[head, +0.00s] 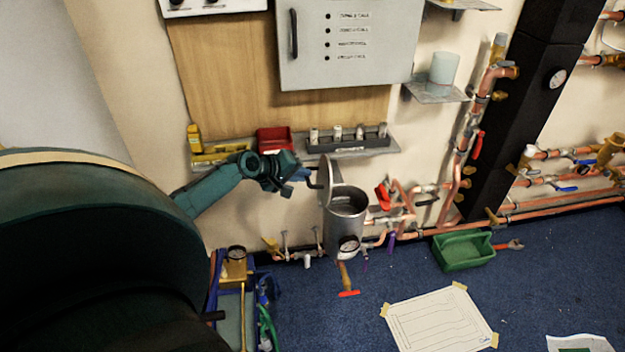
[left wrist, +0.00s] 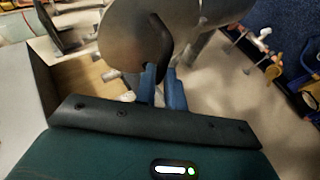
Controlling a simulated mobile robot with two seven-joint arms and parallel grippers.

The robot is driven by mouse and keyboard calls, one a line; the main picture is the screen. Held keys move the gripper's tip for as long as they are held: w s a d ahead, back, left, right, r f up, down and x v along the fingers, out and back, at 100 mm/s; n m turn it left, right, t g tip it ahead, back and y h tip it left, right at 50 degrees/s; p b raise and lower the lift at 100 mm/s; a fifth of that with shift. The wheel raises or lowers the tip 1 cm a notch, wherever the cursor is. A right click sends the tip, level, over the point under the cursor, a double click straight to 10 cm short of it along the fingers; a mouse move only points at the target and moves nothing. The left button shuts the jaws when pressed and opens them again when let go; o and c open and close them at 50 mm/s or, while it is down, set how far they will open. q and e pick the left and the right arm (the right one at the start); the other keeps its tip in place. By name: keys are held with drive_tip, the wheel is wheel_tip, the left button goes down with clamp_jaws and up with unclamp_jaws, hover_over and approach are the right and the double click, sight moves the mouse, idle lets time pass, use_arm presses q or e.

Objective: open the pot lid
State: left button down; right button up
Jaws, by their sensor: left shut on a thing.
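The metal pot (head: 346,222) stands against the wall by the copper pipes, with its dark opening showing. Its round lid (head: 325,180) stands tilted up at the pot's left edge, clear of the opening. In the left wrist view the lid (left wrist: 125,30) fills the upper middle, with a dark curved handle (left wrist: 160,48) on it. My left gripper (head: 304,175) is at the lid's left side. Its blue fingers (left wrist: 163,85) are shut on the lid's handle. My right gripper is not in view.
Just above is a shelf (head: 392,146) with a red bin (head: 275,140) and a dark rack (head: 348,143). Copper pipes and red-handled valves are close on the pot's right. A green tray (head: 463,250) and a taped paper sheet (head: 440,320) lie on the blue floor.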

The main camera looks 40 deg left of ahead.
use_arm(q)
drive_tip(key=f, duration=0.1)
drive_tip(key=s+f+b, duration=0.1)
drive_tip(key=shift+s+f, duration=0.25)
drive_tip(key=shift+f, duration=0.1)
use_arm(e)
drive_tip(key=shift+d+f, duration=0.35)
use_arm(q)
drive_tip(key=shift+a, duration=0.1)
drive_tip(key=c, duration=1.9)
unclamp_jaws()
drive_tip(key=shift+o, duration=0.8)
drive_tip(key=shift+w+f, duration=0.1)
drive_tip(key=shift+w, duration=0.15)
drive_tip(key=shift+o, duration=1.3)
drive_tip(key=shift+r, duration=0.25)
drive_tip(key=shift+w+a+r, duration=0.1)
drive_tip(key=shift+r, duration=0.1)
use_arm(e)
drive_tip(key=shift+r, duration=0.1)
